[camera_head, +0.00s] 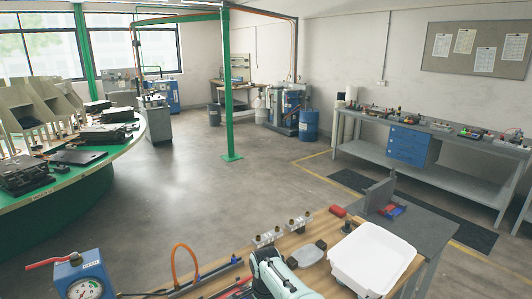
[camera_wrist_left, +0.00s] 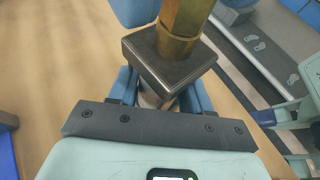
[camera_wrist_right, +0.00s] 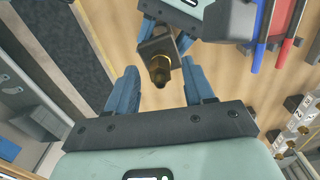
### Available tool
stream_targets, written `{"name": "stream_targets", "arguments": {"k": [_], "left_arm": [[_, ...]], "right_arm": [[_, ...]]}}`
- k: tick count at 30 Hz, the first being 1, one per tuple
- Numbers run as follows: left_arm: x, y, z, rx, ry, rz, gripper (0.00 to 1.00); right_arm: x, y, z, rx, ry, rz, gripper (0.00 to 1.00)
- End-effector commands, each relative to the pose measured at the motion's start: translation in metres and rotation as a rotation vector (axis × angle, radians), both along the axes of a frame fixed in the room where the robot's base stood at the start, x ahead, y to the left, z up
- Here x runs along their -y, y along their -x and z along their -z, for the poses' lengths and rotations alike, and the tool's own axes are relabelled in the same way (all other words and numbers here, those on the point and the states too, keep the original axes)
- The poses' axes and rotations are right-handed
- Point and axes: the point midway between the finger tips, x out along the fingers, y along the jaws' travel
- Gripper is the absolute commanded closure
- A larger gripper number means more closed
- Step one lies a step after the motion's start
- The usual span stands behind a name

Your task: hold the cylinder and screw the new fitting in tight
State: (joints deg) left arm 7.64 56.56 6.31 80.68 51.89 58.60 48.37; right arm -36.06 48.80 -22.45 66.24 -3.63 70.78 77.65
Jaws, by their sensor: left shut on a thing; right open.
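My left gripper (camera_wrist_left: 160,92) is shut on the metal cylinder (camera_wrist_left: 155,97), just below its square end block (camera_wrist_left: 172,58). A brass hex fitting (camera_wrist_left: 183,20) stands on the outer face of that block. In the right wrist view the block (camera_wrist_right: 157,47) and the brass fitting (camera_wrist_right: 160,72) point toward my right gripper (camera_wrist_right: 159,68). The right gripper is open, with its blue fingers on either side of the fitting and visible gaps between. How deep the fitting's thread sits is hidden. Neither gripper's fingers show clearly in the head view.
On the wooden bench (camera_head: 315,236) stand a white tray (camera_head: 372,258), shiny metal fittings (camera_head: 283,230) and a blue gauge box (camera_head: 82,278). Red- and blue-handled tools (camera_wrist_right: 275,35) lie close to the grippers in the right wrist view. A green round table (camera_head: 75,190) is at the left.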

Motion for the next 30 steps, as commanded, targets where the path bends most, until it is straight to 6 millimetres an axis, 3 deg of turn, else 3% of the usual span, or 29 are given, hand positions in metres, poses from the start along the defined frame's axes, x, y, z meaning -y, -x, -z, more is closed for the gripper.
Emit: {"name": "stream_targets", "arguments": {"k": [15,21,29,30], "left_arm": [[0.0,0.0,0.0,0.0,0.001,0.0,0.98],[0.0,0.0,0.0,0.001,0.001,0.0,0.98],[0.0,0.0,0.0,0.0,0.001,0.0,0.98],[0.0,0.0,0.0,0.0,0.001,0.0,0.48]], "right_arm": [[-0.001,-0.001,-0.098,0.006,-0.002,0.0,0.47],[-0.001,0.0,-0.114,0.003,-0.002,0.0,0.47],[0.0,0.0,-0.115,0.002,-0.001,0.0,0.47],[0.0,0.0,-0.115,0.002,-0.001,0.0,0.47]]}}
